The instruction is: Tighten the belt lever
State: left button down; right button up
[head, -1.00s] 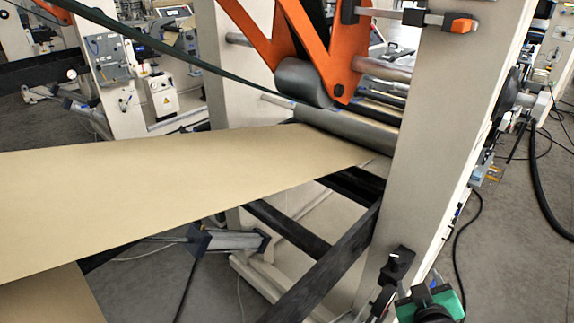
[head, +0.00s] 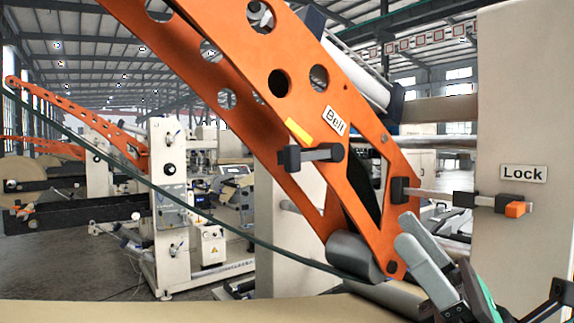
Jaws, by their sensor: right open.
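The belt lever (head: 314,154) is a dark grey handle on the side of the orange arm (head: 260,105), just below the "Belt" label (head: 335,121). It lies roughly level, with a block at its left end and a round pivot at its right. My right gripper (head: 412,240) is at the lower right, grey-fingered, open and empty. It is below and to the right of the belt lever, clearly apart from it. My left gripper is not in view.
A second lever (head: 460,199) with an orange tip sits beside the "Lock" label (head: 523,173) on the pale upright (head: 525,90), above my right gripper. A grey roller (head: 353,256) hangs at the arm's lower end. A dark green belt (head: 180,200) slants across the left.

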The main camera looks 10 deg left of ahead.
jog(key=s+a+r+n+g+h, duration=0.25)
jog(key=a+n+g, duration=0.2)
jog(key=n, duration=0.25)
jog(key=n+t+h, duration=0.5)
jog(key=t+h, duration=0.6)
jog(key=t, duration=0.1)
send_near(297, 160)
jog(key=p+x, duration=0.2)
jog(key=x, duration=0.2)
jog(key=p+x, duration=0.2)
jog(key=x, duration=0.1)
jog(key=p+x, duration=0.2)
jog(key=x, duration=0.2)
jog(key=shift+w+a+r+p, duration=0.2)
jog(key=shift+a+r+p, duration=0.05)
jog(key=shift+p, duration=0.05)
jog(key=shift+w+a+f, duration=0.15)
jog(key=shift+w+a, duration=0.2)
jog(key=shift+a, duration=0.1)
